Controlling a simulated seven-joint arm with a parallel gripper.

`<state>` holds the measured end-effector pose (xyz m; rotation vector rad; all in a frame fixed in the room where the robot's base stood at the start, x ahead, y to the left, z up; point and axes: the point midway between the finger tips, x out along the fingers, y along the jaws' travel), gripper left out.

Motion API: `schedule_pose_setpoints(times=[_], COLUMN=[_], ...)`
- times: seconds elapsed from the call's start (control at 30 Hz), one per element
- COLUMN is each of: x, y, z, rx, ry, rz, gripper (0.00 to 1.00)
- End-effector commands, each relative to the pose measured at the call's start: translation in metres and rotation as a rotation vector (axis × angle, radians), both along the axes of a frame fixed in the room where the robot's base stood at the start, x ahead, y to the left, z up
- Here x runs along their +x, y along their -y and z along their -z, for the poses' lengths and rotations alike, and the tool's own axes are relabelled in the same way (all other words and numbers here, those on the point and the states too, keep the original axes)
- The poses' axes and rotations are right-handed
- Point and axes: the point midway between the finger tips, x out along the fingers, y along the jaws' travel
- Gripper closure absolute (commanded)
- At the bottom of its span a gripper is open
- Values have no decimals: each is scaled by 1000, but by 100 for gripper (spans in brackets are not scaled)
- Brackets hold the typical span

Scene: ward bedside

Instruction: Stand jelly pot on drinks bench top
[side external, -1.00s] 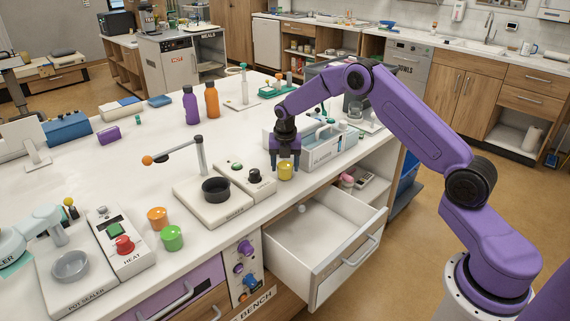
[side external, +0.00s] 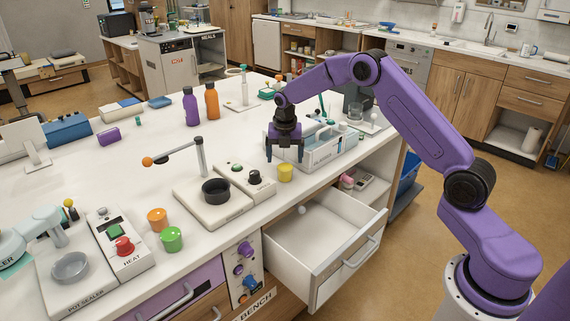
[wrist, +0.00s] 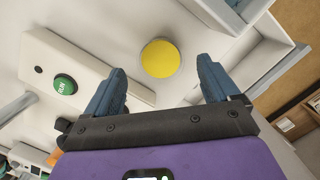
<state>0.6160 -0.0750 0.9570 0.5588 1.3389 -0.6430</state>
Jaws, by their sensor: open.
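A small yellow pot (side external: 285,173), likely the jelly pot, stands upright on the white bench top (side external: 236,236), near its front edge and above the open drawer. In the wrist view its round yellow top (wrist: 160,58) lies just beyond and between my fingertips. My gripper (side external: 285,159) is open and empty, pointing down just above and behind the pot, apart from it. Both blue fingers also show spread in the wrist view (wrist: 161,66). The bench's front label reads "BENCH"; the rest of it is not readable.
A switch box with a green button (side external: 237,167) is left of the pot; a white caddy (side external: 325,153) is right of it. The open drawer (side external: 348,262) juts out below. Orange (side external: 157,220) and green (side external: 171,239) pots stand front left.

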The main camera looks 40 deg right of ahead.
Motion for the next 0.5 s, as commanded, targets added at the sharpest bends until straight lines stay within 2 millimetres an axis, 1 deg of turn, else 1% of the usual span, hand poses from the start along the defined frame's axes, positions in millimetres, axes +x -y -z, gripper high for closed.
schedule_pose_setpoints(times=[0.03, 0.23, 0.4, 0.5], x=[-1, -5, -8, -8], y=[-1, -5, -7, -8], z=[-13, -50, -69, -75], rx=[0, 0, 0, 0], ry=[3, 3, 0, 0], rz=[1, 0, 1, 1], gripper=[11, 11, 11, 11])
